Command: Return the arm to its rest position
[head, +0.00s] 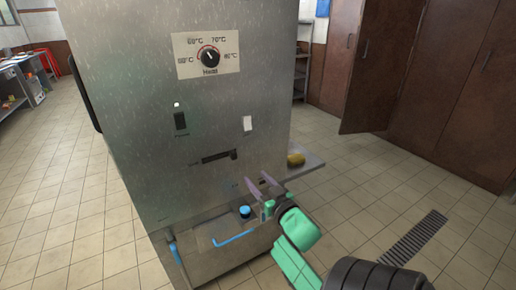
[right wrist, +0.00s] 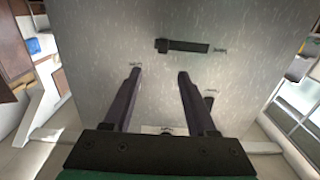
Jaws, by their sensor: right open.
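My right gripper (head: 263,186) is in front of the lower part of a grey metal machine (head: 130,95), its arm coming in from the lower right. Its two dark fingers are spread with nothing between them. In the right wrist view the open fingers (right wrist: 159,72) point at the machine's panel (right wrist: 100,30), with a dark slider (right wrist: 183,46) beyond the tips. I cannot tell whether the fingertips touch the panel. My left gripper is not in view.
The machine has a heat dial (head: 210,58), a dark switch (head: 180,121) and a white switch (head: 248,123). A blue knob (head: 245,211) and a blue bar (head: 234,238) are low, close to my gripper. A yellow object (head: 296,159) sits on a side shelf. Tiled floor is open at right.

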